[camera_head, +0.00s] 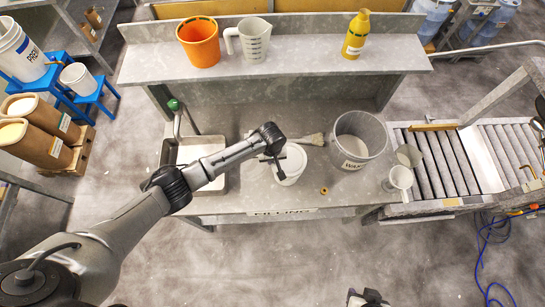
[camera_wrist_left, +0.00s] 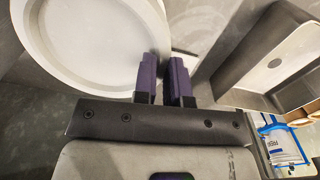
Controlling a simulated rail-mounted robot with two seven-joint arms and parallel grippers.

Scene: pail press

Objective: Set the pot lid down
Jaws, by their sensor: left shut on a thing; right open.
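The pot lid (camera_wrist_left: 92,42) is a white round disc with a raised rim and fills the upper left of the left wrist view. In the head view the white round lid (camera_head: 291,165) shows at the middle of the bench, partly covered by my left gripper (camera_head: 277,160). My left gripper's purple fingers (camera_wrist_left: 166,82) are closed at the lid's edge, with a narrow gap between them. I cannot tell whether the lid touches anything below. My right gripper (camera_head: 367,298) only just shows at the bottom edge of the head view, away from the bench.
A translucent bucket (camera_head: 358,140) stands right of the lid, with a brush (camera_head: 310,139) and a small ring (camera_head: 324,190) nearby. A metal sink tray (camera_head: 212,186) lies left. The shelf holds an orange bucket (camera_head: 199,43), a jug (camera_head: 253,45) and a yellow bottle (camera_head: 355,37).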

